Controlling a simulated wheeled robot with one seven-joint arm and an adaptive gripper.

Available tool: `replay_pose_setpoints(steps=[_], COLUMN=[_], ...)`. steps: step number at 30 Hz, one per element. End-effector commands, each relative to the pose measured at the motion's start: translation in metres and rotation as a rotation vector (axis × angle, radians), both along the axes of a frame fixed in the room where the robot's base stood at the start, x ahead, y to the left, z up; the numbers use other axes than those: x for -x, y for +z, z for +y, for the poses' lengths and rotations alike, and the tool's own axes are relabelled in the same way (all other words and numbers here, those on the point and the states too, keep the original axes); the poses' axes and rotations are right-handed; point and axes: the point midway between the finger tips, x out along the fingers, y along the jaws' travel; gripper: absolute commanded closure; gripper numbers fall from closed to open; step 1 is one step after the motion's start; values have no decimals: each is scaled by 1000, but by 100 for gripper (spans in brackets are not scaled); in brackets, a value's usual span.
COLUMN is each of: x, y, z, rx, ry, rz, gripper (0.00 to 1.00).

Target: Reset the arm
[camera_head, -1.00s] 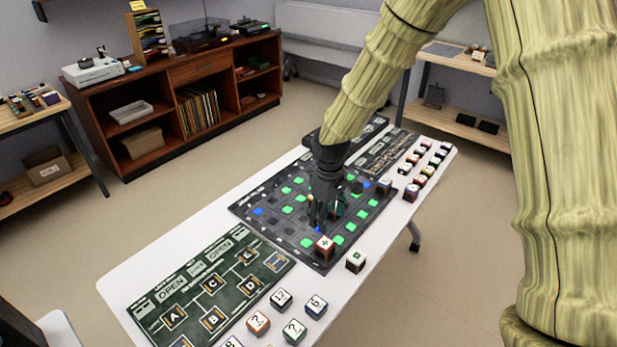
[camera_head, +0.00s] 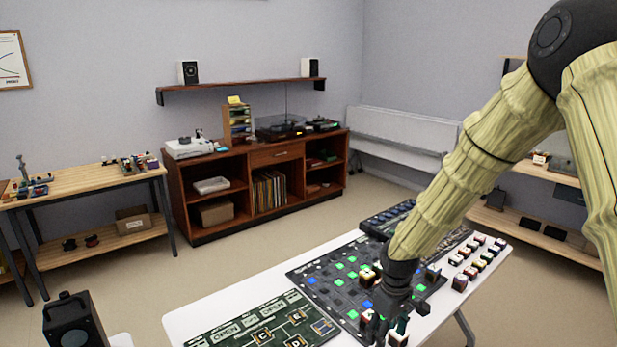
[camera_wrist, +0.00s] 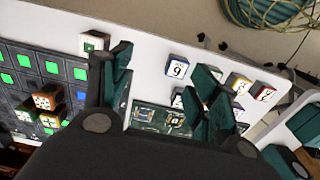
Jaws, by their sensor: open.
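My arm comes down from the upper right, and my gripper (camera_head: 383,328) hangs low by the near edge of the dark grid board (camera_head: 312,292). An orange-and-white cube (camera_wrist: 47,97) sits on the grid.
The white table (camera_head: 228,290) also carries a green lettered board (camera_head: 240,332) and rows of small cubes (camera_head: 480,255) on the right. A numbered cube (camera_wrist: 178,68) lies near the right finger.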

Motion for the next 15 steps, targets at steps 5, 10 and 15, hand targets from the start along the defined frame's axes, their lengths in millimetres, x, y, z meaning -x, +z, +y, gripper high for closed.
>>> replay_pose_setpoints(steps=[5, 10, 15], x=[15, 33, 59], y=[-28, -57, -93], z=[5, 9, 12], rx=[-23, -49, -78], ry=[-28, -69, -125], rz=[13, 21, 34], gripper=[40, 40, 40])
